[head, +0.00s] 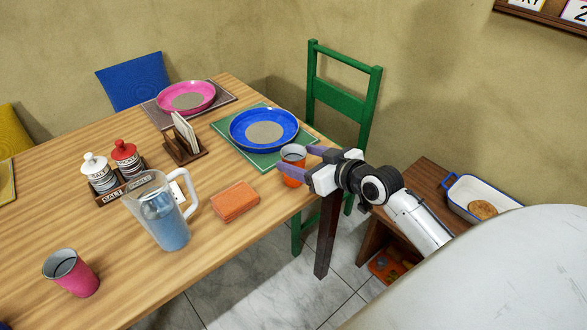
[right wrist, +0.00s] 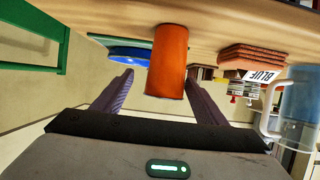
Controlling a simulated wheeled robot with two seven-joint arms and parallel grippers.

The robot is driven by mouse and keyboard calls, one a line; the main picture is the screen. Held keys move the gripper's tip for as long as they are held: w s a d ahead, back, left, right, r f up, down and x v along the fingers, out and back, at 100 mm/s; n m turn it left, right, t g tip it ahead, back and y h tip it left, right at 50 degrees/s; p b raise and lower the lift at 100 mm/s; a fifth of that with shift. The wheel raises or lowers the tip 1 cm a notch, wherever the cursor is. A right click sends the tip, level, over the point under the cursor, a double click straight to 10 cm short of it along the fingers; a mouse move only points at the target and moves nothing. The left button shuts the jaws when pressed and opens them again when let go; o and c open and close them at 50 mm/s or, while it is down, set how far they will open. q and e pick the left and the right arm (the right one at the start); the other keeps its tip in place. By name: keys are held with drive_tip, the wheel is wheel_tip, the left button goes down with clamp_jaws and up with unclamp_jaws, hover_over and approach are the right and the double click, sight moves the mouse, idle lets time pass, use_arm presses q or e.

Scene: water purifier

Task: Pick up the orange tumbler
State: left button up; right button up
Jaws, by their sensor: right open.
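The orange tumbler (head: 292,155) stands on the wooden table near its right edge, just in front of the green placemat. My right gripper (head: 294,161) is open, reaching in from the right, with its purple fingers on either side of the tumbler and hiding part of it. In the right wrist view, which is upside down, the tumbler (right wrist: 167,62) shows between the two open fingers (right wrist: 160,95). I cannot tell whether either finger touches it. My left gripper is not in view.
A water pitcher (head: 161,212) and a pink tumbler (head: 71,273) stand further left. A green chair (head: 343,100) is beyond the table's right corner.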

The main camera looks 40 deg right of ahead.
sight(287, 157)
drive_tip(key=x, duration=0.4)
drive_tip(key=a+x, duration=0.1)
drive_tip(key=x, duration=0.1)
drive_tip(key=shift+s+f, duration=0.15)
drive_tip(key=shift+f, duration=0.1)
drive_tip(key=shift+d, duration=0.1)
drive_tip(key=c, duration=1.1)
drive_tip(key=shift+r, duration=0.1)
